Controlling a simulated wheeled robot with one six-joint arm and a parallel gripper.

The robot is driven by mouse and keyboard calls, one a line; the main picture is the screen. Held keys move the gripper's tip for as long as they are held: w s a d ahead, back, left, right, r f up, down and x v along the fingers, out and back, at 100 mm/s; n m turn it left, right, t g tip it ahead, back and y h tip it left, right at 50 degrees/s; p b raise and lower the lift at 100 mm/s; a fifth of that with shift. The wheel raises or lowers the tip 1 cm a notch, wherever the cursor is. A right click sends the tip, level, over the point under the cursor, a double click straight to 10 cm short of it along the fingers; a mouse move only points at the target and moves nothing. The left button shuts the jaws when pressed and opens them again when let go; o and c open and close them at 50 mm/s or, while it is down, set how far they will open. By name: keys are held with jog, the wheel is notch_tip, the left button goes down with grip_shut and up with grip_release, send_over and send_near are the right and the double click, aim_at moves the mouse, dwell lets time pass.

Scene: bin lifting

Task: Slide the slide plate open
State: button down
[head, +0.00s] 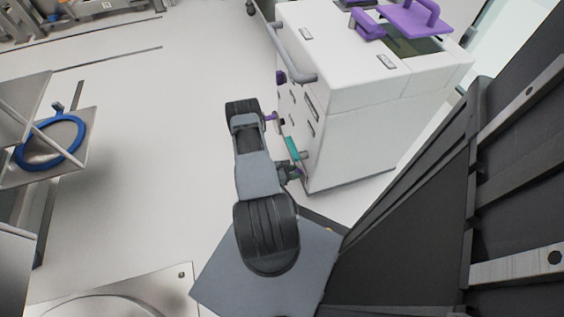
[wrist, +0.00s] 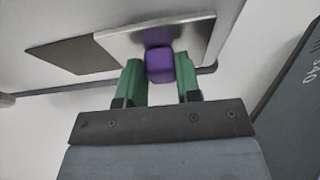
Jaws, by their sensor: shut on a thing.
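The slide plate (wrist: 195,40) is a shiny metal sheet on a pale surface in the wrist view. A purple block-like handle (wrist: 159,66) stands out from it. My gripper (wrist: 158,72) has its two green fingers on either side of the handle and is shut on it. A flat dark grey area (wrist: 72,57) borders the plate on its left; I cannot tell whether it is an opening or a panel. In the head view my arm hides most of the hand, and the plate cannot be made out.
A white cabinet (head: 345,140) with a long grey side handle (head: 293,55) stands right of my arm. Purple-handled parts (head: 415,17) lie on its top. A metal stand with a blue ring (head: 62,122) is at the left. The floor between is clear.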

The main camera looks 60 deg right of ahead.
jog(key=shift+s+a, duration=0.2)
jog(key=shift+s, duration=0.05)
jog(key=c, duration=0.8)
grip_release()
jog(key=shift+w, duration=0.1)
